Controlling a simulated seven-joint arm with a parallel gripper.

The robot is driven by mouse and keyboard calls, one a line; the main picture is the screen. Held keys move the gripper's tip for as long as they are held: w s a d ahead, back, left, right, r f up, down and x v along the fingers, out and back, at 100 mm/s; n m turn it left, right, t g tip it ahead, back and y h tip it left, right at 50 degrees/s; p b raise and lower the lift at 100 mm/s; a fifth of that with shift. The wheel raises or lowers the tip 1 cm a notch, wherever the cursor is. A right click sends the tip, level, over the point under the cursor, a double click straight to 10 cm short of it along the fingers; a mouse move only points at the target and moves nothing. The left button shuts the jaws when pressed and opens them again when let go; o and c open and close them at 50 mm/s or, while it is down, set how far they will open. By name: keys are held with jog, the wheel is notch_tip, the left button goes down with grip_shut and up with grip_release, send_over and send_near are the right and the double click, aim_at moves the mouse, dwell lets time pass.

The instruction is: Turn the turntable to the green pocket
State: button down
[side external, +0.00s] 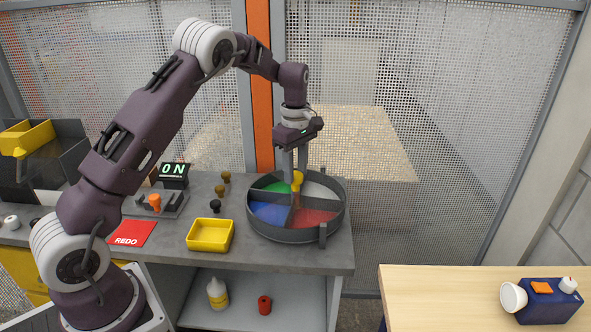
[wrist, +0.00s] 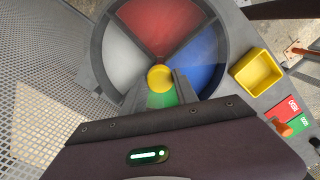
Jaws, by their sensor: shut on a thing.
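The turntable (side external: 340,209) is a round grey dish on the bench, split by dividers into green (side external: 272,187), white (side external: 318,190), red (side external: 312,218) and blue (side external: 269,212) pockets. A yellow knob (side external: 297,178) stands at its centre. My gripper (side external: 296,171) points down over the centre, its fingers shut on the knob. In the wrist view, the knob (wrist: 160,78) sits at the fingertips and the green pocket (wrist: 162,98) is partly hidden by my gripper. A grey post (side external: 323,236) stands at the rim, near the red pocket in the side view.
A yellow tray (side external: 210,235) lies left of the turntable, with a red REDO card (side external: 132,233) and an orange lever (side external: 154,202) further left. A lit ON display (side external: 174,170) stands behind. Small dark knobs (side external: 215,206) are nearby. Mesh panels (side external: 430,130) stand behind the bench.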

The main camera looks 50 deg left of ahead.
jog(key=n, duration=0.5)
jog(key=shift+d+n, duration=0.1)
jog(key=shift+n, duration=0.2)
jog(key=n, duration=0.4)
jog(key=shift+n, duration=0.4)
jog(key=shift+w, duration=0.1)
jog(key=c, duration=0.9)
grip_release()
jog(key=shift+c, duration=0.2)
notch_tip(320, 180, up, 7)
jog(key=shift+r, duration=0.1)
